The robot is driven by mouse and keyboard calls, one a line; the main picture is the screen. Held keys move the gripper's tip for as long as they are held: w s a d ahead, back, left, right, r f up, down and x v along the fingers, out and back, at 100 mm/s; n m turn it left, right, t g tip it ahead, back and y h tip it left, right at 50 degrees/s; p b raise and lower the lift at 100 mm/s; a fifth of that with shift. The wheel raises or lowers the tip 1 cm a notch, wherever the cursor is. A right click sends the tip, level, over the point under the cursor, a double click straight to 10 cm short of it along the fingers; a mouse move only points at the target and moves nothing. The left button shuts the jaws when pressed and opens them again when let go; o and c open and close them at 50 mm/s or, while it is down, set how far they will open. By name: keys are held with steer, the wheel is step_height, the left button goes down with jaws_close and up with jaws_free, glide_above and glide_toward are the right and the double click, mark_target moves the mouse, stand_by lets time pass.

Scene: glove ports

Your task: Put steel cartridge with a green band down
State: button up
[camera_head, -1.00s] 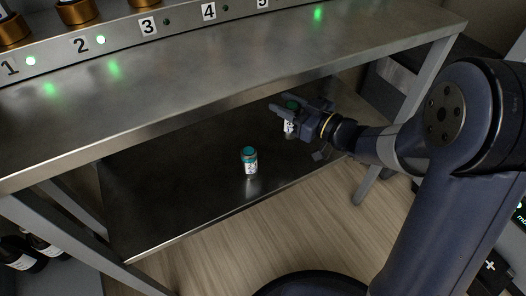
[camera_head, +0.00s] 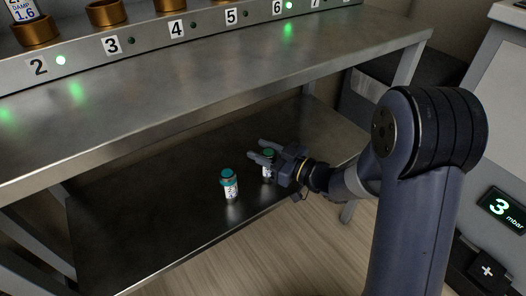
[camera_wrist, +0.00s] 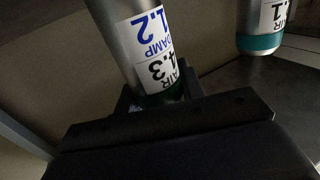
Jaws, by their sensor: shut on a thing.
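My gripper (camera_head: 264,153) reaches over the lower steel shelf (camera_head: 140,215) and is shut on the steel cartridge with a green band (camera_head: 267,168). That cartridge looks roughly upright in the head view. In the wrist view the held cartridge (camera_wrist: 148,45) shows a white label reading "DAMP 1.2" and "AIR 4.3", with its dark green band at the jaws. I cannot tell whether its base touches the shelf; the fingers hide part of it.
A second cartridge with a teal band (camera_head: 230,184) stands upright on the shelf, close left of the held one. The upper bench (camera_head: 200,95) overhangs the shelf, with numbered copper-coloured holders (camera_head: 106,13) above. Bare shelf lies to the left.

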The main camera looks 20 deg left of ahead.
steer(key=o, duration=1.1)
steer(key=shift+f, duration=0.1)
steer(key=shift+o, duration=0.2)
steer(key=shift+r+p, duration=0.3)
steer(key=p+v, duration=0.2)
steer(key=v, duration=1)
steer(key=shift+f, duration=0.1)
